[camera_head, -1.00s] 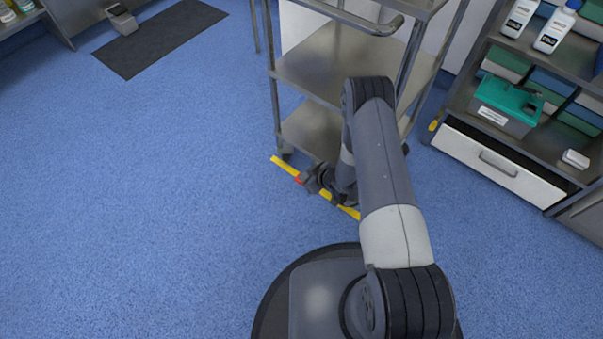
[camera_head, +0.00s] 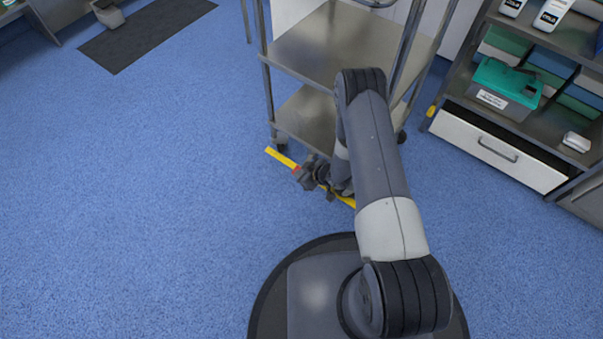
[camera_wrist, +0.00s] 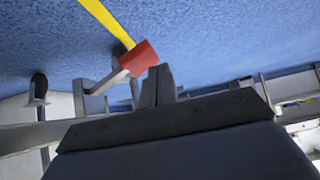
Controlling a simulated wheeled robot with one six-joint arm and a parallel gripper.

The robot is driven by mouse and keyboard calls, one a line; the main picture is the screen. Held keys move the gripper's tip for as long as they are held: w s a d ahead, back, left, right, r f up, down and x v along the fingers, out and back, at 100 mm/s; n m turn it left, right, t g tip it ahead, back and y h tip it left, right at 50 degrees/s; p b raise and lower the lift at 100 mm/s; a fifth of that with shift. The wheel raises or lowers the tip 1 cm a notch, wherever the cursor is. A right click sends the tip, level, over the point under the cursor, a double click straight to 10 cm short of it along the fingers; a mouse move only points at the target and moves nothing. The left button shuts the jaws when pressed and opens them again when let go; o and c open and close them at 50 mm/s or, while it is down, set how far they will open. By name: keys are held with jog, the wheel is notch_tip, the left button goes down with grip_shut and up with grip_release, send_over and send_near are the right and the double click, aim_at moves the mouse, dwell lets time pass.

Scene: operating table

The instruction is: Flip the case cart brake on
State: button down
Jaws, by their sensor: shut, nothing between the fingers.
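The steel case cart (camera_head: 315,50) stands on the blue floor in front of me, its lower shelf (camera_head: 308,120) partly behind my arm. A small red brake pedal (camera_wrist: 138,58) shows in the wrist view, on a metal arm low by the cart's wheels. In the head view only a bit of red (camera_head: 296,168) shows beside my gripper. My gripper (camera_head: 303,176) is low near the floor at the cart's near side. In the wrist view its shut fingers (camera_wrist: 158,85) are right beside the red pedal; I cannot tell whether they touch.
A yellow strip (camera_head: 281,158) runs on the floor along the cart's near side. A shelf unit with a white drawer (camera_head: 498,150) stands at the right. A dark mat (camera_head: 145,35) lies at the back left. The floor at the left is clear.

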jog(key=shift+f+b, duration=0.55)
jog(key=shift+f, duration=0.3)
jog(key=shift+r, duration=0.15)
jog(key=s+d+r+p, duration=0.2)
jog(key=s+r+p, duration=0.4)
jog(key=r, duration=0.5)
jog(key=shift+s+d+r, duration=0.25)
jog(key=shift+s+d, duration=0.15)
jog(key=shift+s, duration=0.6)
